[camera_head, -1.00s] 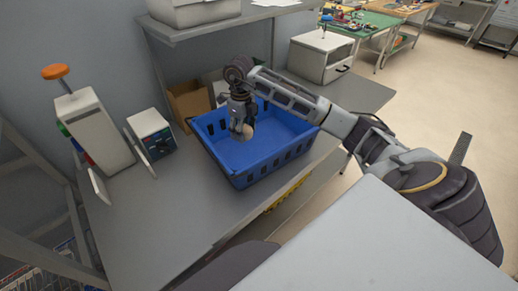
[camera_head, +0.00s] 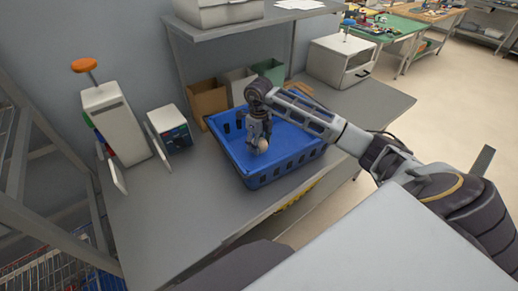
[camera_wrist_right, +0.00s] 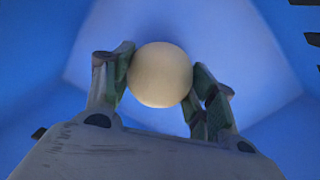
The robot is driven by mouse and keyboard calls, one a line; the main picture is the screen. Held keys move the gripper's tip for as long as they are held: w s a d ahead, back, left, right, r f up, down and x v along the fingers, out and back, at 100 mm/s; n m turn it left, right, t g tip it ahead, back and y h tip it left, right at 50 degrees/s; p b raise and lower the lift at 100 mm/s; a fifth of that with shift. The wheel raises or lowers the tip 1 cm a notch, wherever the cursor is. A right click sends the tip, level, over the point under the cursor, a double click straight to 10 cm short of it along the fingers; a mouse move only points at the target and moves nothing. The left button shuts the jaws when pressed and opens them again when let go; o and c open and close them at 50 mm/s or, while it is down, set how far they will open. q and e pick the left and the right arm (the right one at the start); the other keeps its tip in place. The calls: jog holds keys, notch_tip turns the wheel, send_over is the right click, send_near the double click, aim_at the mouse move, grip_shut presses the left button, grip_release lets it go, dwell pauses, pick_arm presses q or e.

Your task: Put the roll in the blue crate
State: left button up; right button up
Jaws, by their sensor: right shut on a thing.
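The roll is a round, pale beige ball (camera_wrist_right: 160,75). In the right wrist view it sits between the two fingers of my right gripper (camera_wrist_right: 160,85), which is shut on it. In the head view my right gripper (camera_head: 259,140) points down inside the blue crate (camera_head: 268,176), with the roll (camera_head: 262,146) at its fingertips. Blue crate walls and floor fill the background of the wrist view. I cannot tell whether the roll touches the crate floor. My left gripper is not in view.
The crate stands on a grey bench (camera_head: 180,225). Left of it are a small white box with a dark front (camera_head: 170,128) and a tall white device with an orange knob (camera_head: 112,115). Several small bins (camera_head: 207,102) stand behind it, under a grey shelf (camera_head: 245,22).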

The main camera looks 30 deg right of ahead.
jog(key=shift+f, duration=0.1)
jog(key=shift+f+p, duration=0.3)
jog(key=shift+f, duration=1.45)
jog(key=shift+f, duration=0.15)
jog(key=o, duration=0.9)
jog(key=shift+o, duration=0.2)
jog(key=shift+r, duration=0.35)
jog(key=shift+r+b, duration=0.9)
jog(key=shift+r, duration=4.9)
